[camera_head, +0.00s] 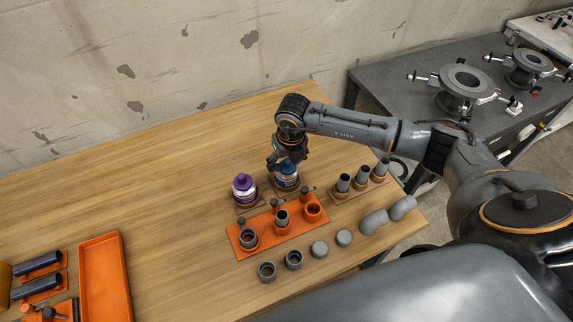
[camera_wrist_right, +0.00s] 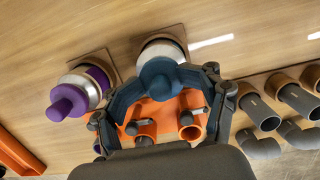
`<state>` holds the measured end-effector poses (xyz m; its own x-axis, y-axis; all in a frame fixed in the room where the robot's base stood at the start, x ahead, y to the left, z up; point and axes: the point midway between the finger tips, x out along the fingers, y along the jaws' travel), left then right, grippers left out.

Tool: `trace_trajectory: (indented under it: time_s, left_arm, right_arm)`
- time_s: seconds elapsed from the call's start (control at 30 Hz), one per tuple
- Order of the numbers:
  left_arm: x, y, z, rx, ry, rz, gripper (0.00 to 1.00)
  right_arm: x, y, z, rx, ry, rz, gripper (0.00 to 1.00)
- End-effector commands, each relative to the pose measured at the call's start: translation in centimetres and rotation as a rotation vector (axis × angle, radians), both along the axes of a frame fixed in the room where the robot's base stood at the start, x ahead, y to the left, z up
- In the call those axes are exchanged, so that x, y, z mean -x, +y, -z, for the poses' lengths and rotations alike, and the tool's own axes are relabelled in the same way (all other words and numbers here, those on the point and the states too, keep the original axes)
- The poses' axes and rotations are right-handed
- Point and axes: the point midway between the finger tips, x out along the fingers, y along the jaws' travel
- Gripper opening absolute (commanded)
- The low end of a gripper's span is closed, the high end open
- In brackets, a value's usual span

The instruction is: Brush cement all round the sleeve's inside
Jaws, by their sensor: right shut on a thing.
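My right gripper (camera_head: 287,163) is shut on the blue cap (camera_wrist_right: 160,78) of a cement can (camera_head: 286,184). The cap sits at the can's top, and the gripper hides part of it; no brush shows. An orange fixture (camera_head: 265,244) stands in front of the can. It carries a grey ring-like sleeve (camera_head: 249,239) at its left end, a grey pipe piece (camera_head: 282,216) in the middle and an open orange cup (camera_head: 313,211) at its right end. I cannot tell whether the sleeve's inside bears cement. My left gripper is not in view.
A purple-capped can (camera_head: 244,188) stands close left of the blue one. Short grey pipes (camera_head: 362,176) stand at the right. Loose couplings (camera_head: 267,271), caps (camera_head: 319,249) and elbows (camera_head: 374,221) line the front edge. An orange tray (camera_head: 104,277) lies left; the table between is clear.

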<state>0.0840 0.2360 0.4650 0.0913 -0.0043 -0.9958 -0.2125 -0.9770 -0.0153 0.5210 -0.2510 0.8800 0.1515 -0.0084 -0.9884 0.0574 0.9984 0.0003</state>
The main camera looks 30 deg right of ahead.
Motion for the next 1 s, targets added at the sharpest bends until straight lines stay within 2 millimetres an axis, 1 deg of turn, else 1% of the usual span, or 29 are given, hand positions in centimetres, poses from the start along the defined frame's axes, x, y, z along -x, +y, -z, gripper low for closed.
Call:
trace_trajectory:
  time_s: [0.03,0.23,0.3,0.33,0.4,0.43,1.0]
  left_arm:
    - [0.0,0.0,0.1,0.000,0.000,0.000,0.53]
    - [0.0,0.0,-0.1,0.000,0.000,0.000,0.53]
    - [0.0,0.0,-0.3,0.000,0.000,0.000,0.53]
    - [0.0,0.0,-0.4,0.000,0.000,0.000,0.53]
    - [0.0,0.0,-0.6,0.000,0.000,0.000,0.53]
    - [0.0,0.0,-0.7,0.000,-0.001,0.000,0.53]
    - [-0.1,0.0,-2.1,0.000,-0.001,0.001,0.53]
  right_arm:
    - [0.5,0.0,0.6,0.003,0.015,-0.001,0.35]
    - [0.5,0.0,0.3,0.003,0.014,-0.001,0.34]
    - [0.5,0.0,0.1,0.003,0.014,-0.001,0.22]
    - [0.5,0.0,0.0,0.003,0.014,-0.001,0.21]
    - [0.4,0.0,-0.3,0.004,0.013,-0.001,0.05]
    - [0.4,-0.1,-0.4,0.004,0.013,-0.001,0.00]
    - [0.3,-0.1,-2.8,0.004,0.009,0.000,0.00]
